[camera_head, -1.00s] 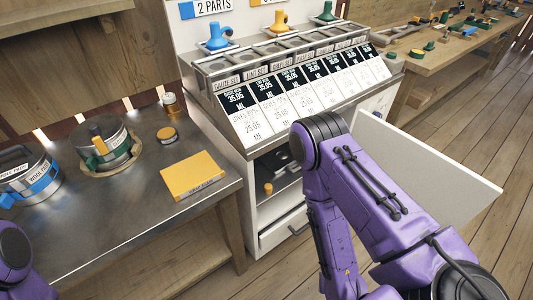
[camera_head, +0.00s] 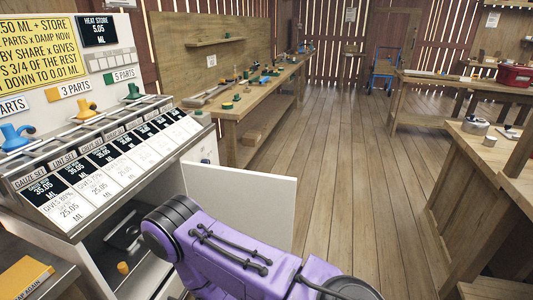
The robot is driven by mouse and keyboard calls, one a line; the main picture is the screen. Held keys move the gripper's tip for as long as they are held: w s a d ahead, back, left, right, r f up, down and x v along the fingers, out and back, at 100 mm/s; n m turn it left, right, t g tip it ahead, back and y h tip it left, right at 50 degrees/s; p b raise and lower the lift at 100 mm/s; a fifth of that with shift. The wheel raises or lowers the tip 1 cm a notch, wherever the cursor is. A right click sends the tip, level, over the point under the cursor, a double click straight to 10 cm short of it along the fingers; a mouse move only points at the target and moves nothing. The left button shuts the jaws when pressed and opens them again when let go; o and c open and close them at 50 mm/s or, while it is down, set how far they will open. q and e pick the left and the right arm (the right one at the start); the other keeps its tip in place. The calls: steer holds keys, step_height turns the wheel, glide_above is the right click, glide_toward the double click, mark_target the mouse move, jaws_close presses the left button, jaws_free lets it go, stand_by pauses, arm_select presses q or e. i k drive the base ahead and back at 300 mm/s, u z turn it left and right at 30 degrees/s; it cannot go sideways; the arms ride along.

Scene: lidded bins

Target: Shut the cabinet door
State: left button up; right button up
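The white cabinet (camera_head: 85,258) stands at the left, below a slanted row of label cards. Its door (camera_head: 255,195) stands open, swung out to the right into the floor space. The dark inside of the cabinet shows, with a small yellow knob-like piece (camera_head: 123,268) near its lower front. My purple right arm crosses the front of the opening and hides the lower part of the door. Its gripper is hidden, so I cannot see whether it touches the door. My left arm and gripper are out of the picture.
A long wooden bench (camera_head: 250,105) with small parts runs behind the cabinet. More wooden benches stand at the right, one with a red box (camera_head: 514,75). A blue hand cart (camera_head: 384,70) stands at the back. The plank floor (camera_head: 345,170) between is clear.

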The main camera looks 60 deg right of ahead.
mark_target(261, 205)
steer(key=k, duration=0.4)
steer(key=z, duration=2.9)
steer(key=i, duration=3.3)
steer(key=u, duration=3.7)
steer(key=i, duration=0.55)
steer(key=u, duration=0.05)
